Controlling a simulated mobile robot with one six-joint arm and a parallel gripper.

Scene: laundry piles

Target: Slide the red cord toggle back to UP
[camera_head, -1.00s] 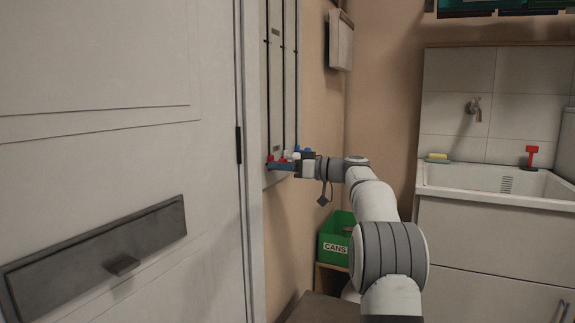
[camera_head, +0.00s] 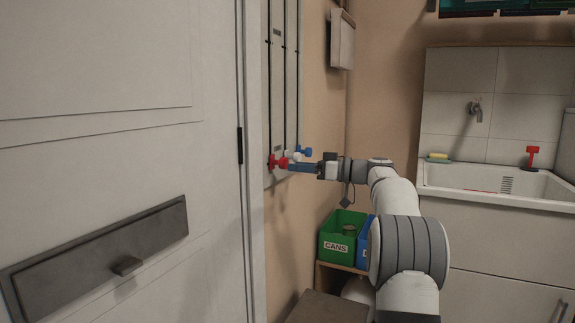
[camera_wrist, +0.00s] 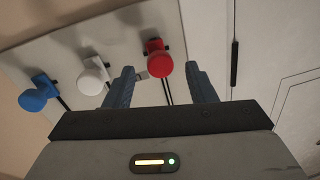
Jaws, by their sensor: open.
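The red cord toggle (camera_head: 277,162) is a round red knob low on its dark vertical track on the wall board (camera_head: 283,90). The white toggle (camera_head: 297,157) and blue toggle (camera_head: 305,151) sit low beside it. My gripper (camera_head: 293,167) is just right of the red toggle, pointing at the board. In the wrist view my open fingers (camera_wrist: 160,68) stand either side of the red toggle (camera_wrist: 159,64), with a gap to both. The white toggle (camera_wrist: 92,78) and blue toggle (camera_wrist: 36,97) lie outside the left finger. No UP lettering is readable.
A pale door (camera_head: 120,170) with a grey letter plate stands left of the board. Below my arm are a green CANS bin (camera_head: 341,240) and a blue bin (camera_head: 363,245). A white sink (camera_head: 500,185) is at right.

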